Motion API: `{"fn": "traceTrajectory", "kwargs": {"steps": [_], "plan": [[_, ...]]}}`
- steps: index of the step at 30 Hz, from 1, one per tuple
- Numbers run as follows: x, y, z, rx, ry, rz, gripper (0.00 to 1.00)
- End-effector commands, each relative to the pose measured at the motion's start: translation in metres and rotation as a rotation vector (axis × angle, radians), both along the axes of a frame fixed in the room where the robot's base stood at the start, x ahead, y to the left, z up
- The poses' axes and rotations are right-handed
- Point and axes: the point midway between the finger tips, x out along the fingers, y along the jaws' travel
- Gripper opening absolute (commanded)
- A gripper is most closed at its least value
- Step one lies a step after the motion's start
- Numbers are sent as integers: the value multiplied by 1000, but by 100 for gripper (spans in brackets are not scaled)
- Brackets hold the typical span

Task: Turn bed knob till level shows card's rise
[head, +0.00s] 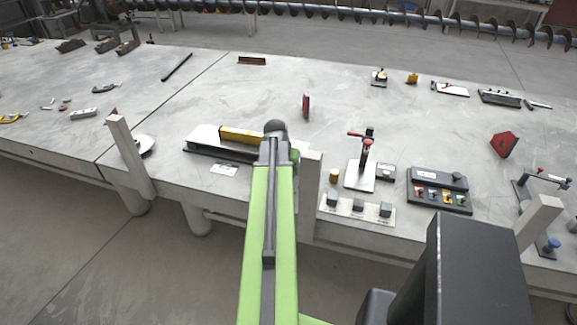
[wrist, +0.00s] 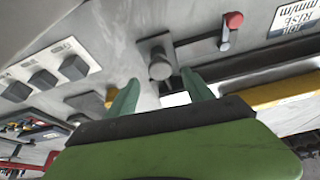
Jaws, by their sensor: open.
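The yellow level (head: 241,135) lies on the long bed (head: 203,137) at the bench's front edge; its vial cannot be read. In the wrist view the level (wrist: 285,92) is at the right. The white card (head: 224,169) lies in front of the bed; in the wrist view the card (wrist: 295,18) shows "RISE" and "mm/m", but its number is not legible. A grey round knob (wrist: 160,66) stands just beyond and between the fingertips of my gripper (wrist: 160,90). My gripper is open, with nothing between its fingers. In the head view my arm hides the knob and gripper.
A red-tipped lever (wrist: 230,28) is right of the knob in the wrist view. A plate with several dark blocks (head: 358,208), a red-handled clamp (head: 362,165) and a box with coloured knobs (head: 440,190) stand right of my arm. The bench behind the bed is mostly clear.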

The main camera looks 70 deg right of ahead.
Motion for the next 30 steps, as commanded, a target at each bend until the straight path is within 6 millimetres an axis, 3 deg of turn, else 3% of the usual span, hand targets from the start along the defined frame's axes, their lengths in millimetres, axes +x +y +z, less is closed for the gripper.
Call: {"fn": "traceTrajectory", "kwargs": {"steps": [1, 3, 15, 30], "plan": [[0, 6, 23, 0, 0, 1, 60], [0, 13, 39, 0, 0, 0, 60], [1, 47, 120, 0, -1, 0, 60], [2, 51, 123, 0, 0, 0, 60]]}}
